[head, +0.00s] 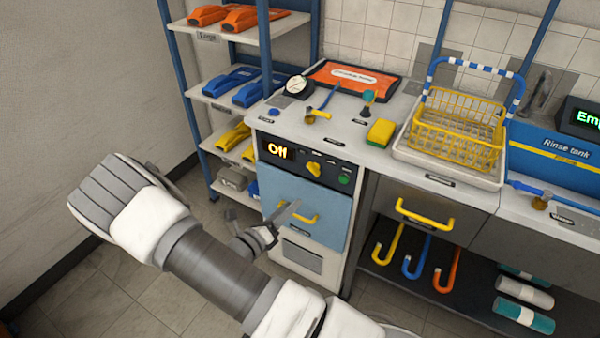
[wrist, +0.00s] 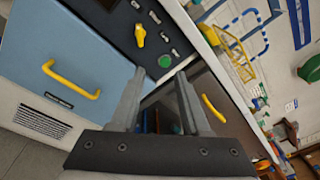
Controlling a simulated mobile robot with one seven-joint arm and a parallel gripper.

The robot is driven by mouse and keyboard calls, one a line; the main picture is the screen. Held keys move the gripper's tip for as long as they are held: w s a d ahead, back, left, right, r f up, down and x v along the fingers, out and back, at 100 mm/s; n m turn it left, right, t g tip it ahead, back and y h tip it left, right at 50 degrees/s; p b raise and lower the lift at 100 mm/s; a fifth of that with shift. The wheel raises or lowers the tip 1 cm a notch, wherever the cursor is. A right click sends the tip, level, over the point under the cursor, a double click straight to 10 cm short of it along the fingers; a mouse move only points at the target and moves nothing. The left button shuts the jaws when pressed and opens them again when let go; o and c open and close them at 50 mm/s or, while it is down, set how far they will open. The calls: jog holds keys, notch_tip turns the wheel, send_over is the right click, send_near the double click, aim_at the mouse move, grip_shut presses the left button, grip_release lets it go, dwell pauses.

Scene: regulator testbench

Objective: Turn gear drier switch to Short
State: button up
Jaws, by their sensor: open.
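The gear drier is a cabinet with a light blue door (head: 290,205) and a dark control panel (head: 325,172). Its display (head: 279,151) reads "Off". The yellow switch knob (head: 313,169) sits mid-panel, with a round green button (head: 344,179) to its right. In the wrist view the knob (wrist: 139,35) is above and beyond the fingertips, and the green button (wrist: 164,61) is close to the left fingertip in the picture. My gripper (wrist: 160,85) is open and empty, apart from the knob.
A yellow door handle (head: 312,218) sticks out by my gripper. A drawer with a yellow handle (head: 425,215) is at right. The counter above holds a yellow sponge (head: 381,132) and a yellow wire basket (head: 455,130). Shelves (head: 225,95) stand behind left.

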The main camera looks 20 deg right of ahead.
aim_at(312, 171)
jog(key=w+d+f+n+b, duration=0.1)
jog(key=w+d, duration=0.3)
jog(key=w+d+n+t, duration=0.1)
jog(key=w+d, duration=0.3)
jog(key=w+d+f+b, duration=0.1)
jog(key=w+d, duration=0.3)
jog(key=shift+w+f+n+t+y+b, duration=0.3)
jog(key=shift+w+f+n+y+b, duration=0.05)
jog(key=shift+n+y, duration=0.05)
grip_shut()
